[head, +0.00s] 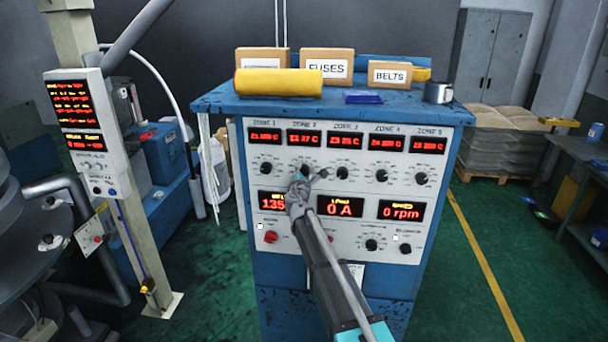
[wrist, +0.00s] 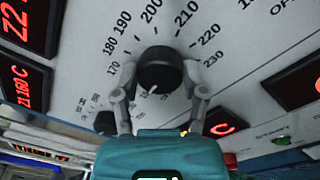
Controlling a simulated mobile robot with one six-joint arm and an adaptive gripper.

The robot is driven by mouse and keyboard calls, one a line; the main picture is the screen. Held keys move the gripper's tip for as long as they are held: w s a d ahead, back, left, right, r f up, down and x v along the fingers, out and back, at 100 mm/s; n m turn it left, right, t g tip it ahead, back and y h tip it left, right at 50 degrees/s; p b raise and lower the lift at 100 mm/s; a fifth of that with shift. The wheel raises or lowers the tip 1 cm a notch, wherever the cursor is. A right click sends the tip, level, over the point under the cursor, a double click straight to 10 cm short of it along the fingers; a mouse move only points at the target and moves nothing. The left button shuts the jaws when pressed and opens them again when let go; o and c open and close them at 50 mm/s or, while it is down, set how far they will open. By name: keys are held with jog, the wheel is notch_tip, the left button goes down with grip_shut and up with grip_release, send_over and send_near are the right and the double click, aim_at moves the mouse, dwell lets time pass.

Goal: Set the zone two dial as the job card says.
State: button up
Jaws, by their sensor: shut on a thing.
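The zone two dial (wrist: 160,70) is a black round knob between my gripper's two fingers in the wrist view. My gripper (wrist: 160,80) is shut on it. A printed scale around it runs from 170 to 230, with 200 near the top. A small white mark shows low on the knob; its exact reading is unclear. In the head view my gripper (head: 303,180) reaches the panel below the zone two display (head: 304,138) and partly covers the dial. A red Z2 display (wrist: 28,22) shows at upper left in the wrist view. I cannot make out a job card.
Neighbouring dials, such as the zone three dial (head: 342,173), sit close on the same panel (head: 440,180). A red button (head: 271,237) is below. Boxes and a yellow roll (head: 280,82) lie on the blue cabinet top (head: 225,100). A control post (head: 95,130) stands left.

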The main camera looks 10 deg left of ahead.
jog(key=shift+m, duration=2)
jog(key=o, duration=1.2)
jog(key=shift+c, duration=0.2)
jog(key=shift+s+f, duration=0.1)
